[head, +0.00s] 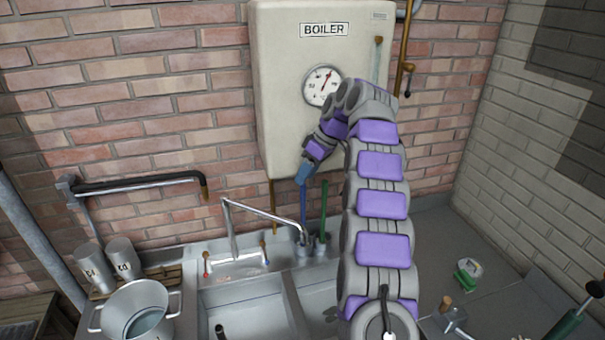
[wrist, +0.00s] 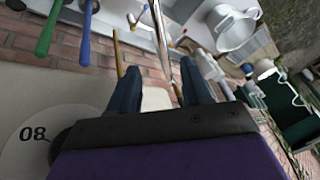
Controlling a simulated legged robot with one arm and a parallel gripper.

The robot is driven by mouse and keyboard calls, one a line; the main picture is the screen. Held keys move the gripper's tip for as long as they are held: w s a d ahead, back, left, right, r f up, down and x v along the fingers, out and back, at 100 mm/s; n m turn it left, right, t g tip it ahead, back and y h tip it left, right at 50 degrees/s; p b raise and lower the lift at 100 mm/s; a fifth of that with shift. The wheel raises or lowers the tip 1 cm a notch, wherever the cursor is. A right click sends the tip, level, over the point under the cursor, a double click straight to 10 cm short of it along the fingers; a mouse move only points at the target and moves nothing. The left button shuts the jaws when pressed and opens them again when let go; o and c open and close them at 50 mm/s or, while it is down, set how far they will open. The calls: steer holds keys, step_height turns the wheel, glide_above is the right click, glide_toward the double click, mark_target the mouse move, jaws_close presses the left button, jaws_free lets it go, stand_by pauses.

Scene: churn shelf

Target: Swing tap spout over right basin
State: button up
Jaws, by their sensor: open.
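The right basin (head: 318,298) is partly hidden behind my arm. My gripper (head: 302,176) hangs in front of the boiler's lower edge, above and apart from the spout. In the wrist view my gripper (wrist: 155,72) has its two dark fingers spread, with nothing held. The shiny spout (wrist: 160,35) shows beyond the fingertips, in line with the gap between them. I cannot tell the exact distance.
The boiler (head: 283,80) hangs on the brick wall behind my arm. A metal pot (head: 135,308) and two metal cups (head: 122,260) stand left of the sink.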

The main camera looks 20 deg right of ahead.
mark_target(275, 220)
steer(key=shift+d+r, duration=0.1)
steer(key=shift+r, duration=0.1)
steer(key=shift+c, duration=0.3)
